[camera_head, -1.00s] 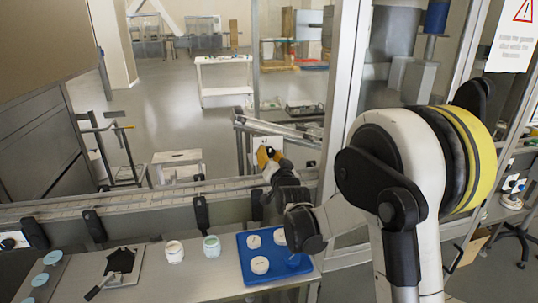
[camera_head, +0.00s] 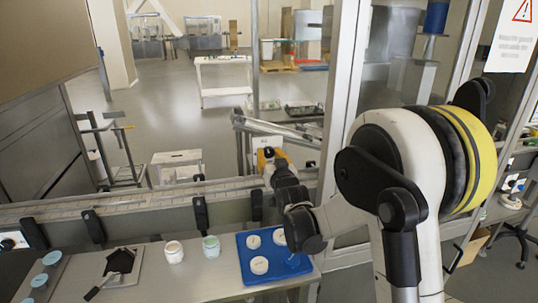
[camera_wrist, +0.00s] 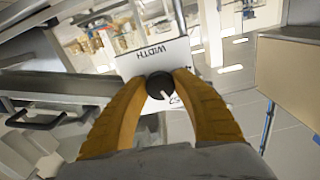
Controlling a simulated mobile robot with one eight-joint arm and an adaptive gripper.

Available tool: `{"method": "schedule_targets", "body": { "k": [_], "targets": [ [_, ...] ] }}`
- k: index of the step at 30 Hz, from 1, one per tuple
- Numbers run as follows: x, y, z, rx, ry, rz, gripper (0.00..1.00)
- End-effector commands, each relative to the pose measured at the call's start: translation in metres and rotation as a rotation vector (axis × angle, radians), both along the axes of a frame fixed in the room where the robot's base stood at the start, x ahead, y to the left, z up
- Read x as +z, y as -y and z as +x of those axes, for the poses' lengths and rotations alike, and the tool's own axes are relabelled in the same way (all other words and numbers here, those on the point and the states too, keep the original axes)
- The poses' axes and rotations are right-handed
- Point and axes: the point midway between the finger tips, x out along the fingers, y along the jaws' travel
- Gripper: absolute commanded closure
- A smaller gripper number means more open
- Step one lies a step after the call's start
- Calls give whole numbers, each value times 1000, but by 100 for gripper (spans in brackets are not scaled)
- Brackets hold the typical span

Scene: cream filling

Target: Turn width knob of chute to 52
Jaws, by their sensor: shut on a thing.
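My gripper (camera_head: 268,153) reaches over the conveyor toward the chute in the head view. In the wrist view its two orange fingers (camera_wrist: 160,92) are shut on the black round width knob (camera_wrist: 155,80), one finger on each side. The knob sits on a white plate (camera_wrist: 160,58) that carries the word WIDTH, seen upside down. A white mark (camera_wrist: 167,95) shows at the knob's edge by my fingers. Printed digits beside it look like 52, partly turned and small.
The conveyor (camera_head: 150,205) runs across in front of me. On the near table stand a blue tray (camera_head: 243,272) with white round lids, two small jars (camera_head: 174,252) (camera_head: 211,247) and a dark tool on a plate (camera_head: 118,268). A metal post (camera_head: 345,100) rises right of my gripper.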

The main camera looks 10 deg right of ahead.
Motion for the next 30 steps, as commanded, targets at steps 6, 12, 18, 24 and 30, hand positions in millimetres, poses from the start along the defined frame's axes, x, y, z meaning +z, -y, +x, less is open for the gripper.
{"method": "schedule_targets", "body": {
  "k": [6, 12, 18, 24, 30],
  "targets": [
    [0, 0, 0, 0, 1, 1, 59],
    [0, 0, 0, 0, 0, 2, 45],
    [0, 0, -3, 0, 0, 2, 45],
    [0, 0, -32, 0, 0, 2, 45],
    [0, 0, -79, 0, 0, 2, 45]
  ]
}}
